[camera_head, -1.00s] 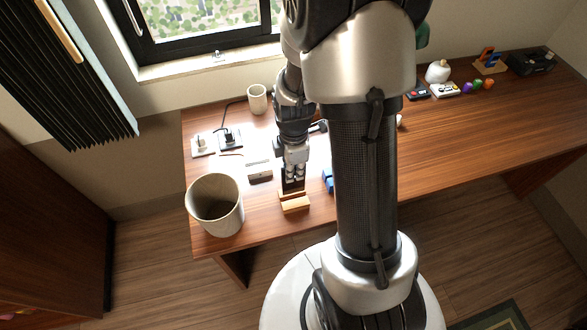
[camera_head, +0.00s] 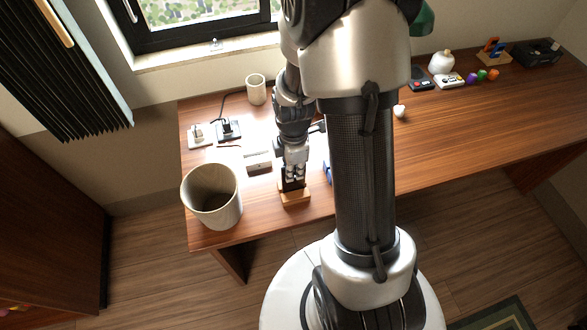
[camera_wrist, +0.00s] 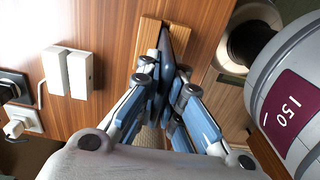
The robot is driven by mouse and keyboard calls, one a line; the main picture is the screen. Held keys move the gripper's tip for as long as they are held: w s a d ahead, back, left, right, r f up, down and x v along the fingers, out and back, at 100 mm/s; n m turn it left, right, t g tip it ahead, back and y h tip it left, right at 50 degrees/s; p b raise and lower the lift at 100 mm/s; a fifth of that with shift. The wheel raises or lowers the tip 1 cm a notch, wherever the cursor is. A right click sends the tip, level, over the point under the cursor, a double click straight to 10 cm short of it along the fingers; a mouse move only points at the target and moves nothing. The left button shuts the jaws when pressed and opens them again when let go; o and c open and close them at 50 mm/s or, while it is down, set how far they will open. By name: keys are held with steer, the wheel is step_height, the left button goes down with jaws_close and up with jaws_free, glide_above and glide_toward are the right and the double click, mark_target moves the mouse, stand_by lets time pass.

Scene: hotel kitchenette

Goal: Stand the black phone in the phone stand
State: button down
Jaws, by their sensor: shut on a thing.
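The wooden phone stand (camera_head: 295,198) is on the desk near its front edge. It also shows in the wrist view (camera_wrist: 149,34), at the top middle. My gripper (camera_head: 294,178) is shut on the black phone (camera_head: 286,186), right at the stand. In the wrist view, the dark phone (camera_wrist: 168,48) sticks out beyond my closed fingers (camera_wrist: 162,88) and overlaps the stand. The fingers hide much of the phone. I cannot tell whether its lower edge rests in the stand.
A large bin-like container (camera_head: 212,198) stands left of the stand. A white box (camera_head: 257,160) lies behind it, and a blue object (camera_head: 328,173) is at its right, partly behind my arm. A cup (camera_head: 256,90) and sockets (camera_head: 228,130) are farther back. The desk's right side has free room.

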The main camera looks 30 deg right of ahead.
stand_by(0.3)
steer(key=c, duration=1.7)
jaws_free()
steer(key=shift+o, duration=0.2)
step_height(320, 180, up, 12)
steer(key=shift+a+r, duration=0.1)
steer(key=shift+r, duration=0.05)
steer(key=s+a+r+m+t, duration=0.4)
steer(key=s+a+r+m, duration=0.6)
steer(key=s+r+m, duration=0.3)
steer(key=shift+s+a+r+m+t, duration=0.25)
steer(key=shift+s+r+m+t, duration=0.05)
steer(key=shift+m, duration=0.6)
